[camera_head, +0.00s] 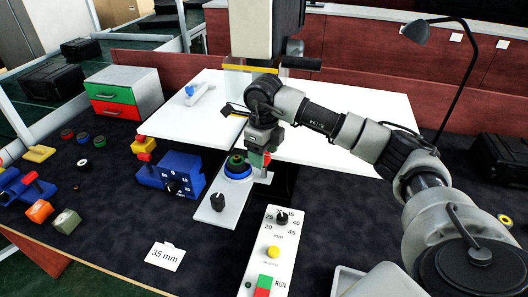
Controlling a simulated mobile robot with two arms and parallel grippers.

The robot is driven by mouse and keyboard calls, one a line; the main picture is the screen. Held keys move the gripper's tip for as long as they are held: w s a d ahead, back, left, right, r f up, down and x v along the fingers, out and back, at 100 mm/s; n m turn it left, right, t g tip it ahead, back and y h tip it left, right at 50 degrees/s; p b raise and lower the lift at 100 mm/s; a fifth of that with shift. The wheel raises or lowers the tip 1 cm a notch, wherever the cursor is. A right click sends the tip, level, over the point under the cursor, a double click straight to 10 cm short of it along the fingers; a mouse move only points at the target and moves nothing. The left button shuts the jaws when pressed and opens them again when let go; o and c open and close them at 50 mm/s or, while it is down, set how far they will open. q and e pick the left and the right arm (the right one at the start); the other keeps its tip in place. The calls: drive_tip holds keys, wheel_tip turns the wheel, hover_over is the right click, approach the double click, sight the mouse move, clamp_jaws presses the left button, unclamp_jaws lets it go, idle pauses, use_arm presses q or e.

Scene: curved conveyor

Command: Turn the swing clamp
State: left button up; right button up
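My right arm comes in from the right, and its gripper (262,148) points down beside a round blue holder (238,174) topped with a dark, green-edged ring (236,161). The holder sits on a grey base plate (208,215) below the white press-like column (250,28). A small upright piece with red and green parts (266,160) is right at the fingertips; I cannot tell whether it is gripped. A black knob (217,201) stands on the front of the plate. I cannot clearly single out the swing clamp. My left gripper is out of view.
A blue box with a dial (171,174) stands left of the plate. A white control panel (271,255) with knob and buttons lies in front. A "35 mm" card (166,257) lies on the dark table. A drawer unit (124,92) and lamp (464,85) stand farther back.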

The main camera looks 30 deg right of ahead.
drive_tip(key=shift+r, duration=0.35)
wheel_tip(320, 180, up, 10)
drive_tip(key=b, duration=0.1)
drive_tip(key=shift+b, duration=0.3)
drive_tip(key=shift+s+f, duration=0.1)
drive_tip(key=shift+s, duration=0.05)
idle(0.3)
